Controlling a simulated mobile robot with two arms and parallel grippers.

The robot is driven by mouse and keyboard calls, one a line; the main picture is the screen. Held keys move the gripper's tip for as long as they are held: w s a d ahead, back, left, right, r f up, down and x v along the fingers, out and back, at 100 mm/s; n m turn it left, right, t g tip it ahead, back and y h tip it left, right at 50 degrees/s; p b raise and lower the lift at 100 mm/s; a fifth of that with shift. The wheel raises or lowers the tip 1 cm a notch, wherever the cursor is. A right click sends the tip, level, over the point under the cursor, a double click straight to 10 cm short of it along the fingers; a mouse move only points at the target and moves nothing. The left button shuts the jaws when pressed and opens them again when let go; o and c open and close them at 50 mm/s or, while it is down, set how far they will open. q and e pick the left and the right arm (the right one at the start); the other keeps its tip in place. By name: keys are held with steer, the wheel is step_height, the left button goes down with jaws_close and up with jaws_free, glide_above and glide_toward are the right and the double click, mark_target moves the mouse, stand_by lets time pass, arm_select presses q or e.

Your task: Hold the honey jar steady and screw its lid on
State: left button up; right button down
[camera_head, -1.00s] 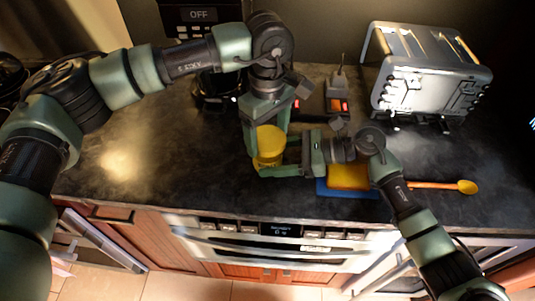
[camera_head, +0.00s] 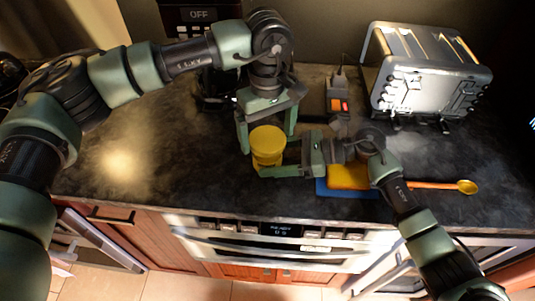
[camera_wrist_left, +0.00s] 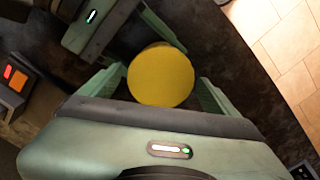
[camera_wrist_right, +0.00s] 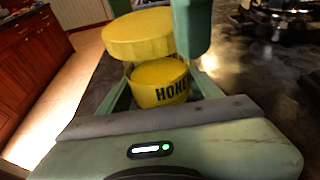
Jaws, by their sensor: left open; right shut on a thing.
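The honey jar (camera_wrist_right: 160,88) is yellow with a dark label and stands upright on the dark counter. Its round yellow lid (camera_head: 267,133) is over the jar's mouth; it also shows from above in the left wrist view (camera_wrist_left: 160,76). In the right wrist view the lid (camera_wrist_right: 139,34) looks slightly offset from the jar; I cannot tell how far it is seated. My right gripper (camera_head: 275,170) is shut on the jar's body from the right. My left gripper (camera_head: 266,146) points down and is open, with a finger on either side of the lid and gaps showing.
A blue board (camera_head: 331,191) with a yellow-orange sponge-like block (camera_head: 348,176) lies under my right wrist. An orange spoon (camera_head: 465,187) is to the right. A metal toaster (camera_head: 425,75) and a small device with a red light (camera_head: 338,104) stand behind.

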arm_select(q)
steer(key=shift+r, duration=2.25)
arm_select(e)
steer(key=shift+c, duration=1.1)
jaws_free()
steer(key=shift+d, duration=0.1)
steer(key=v, duration=1.2)
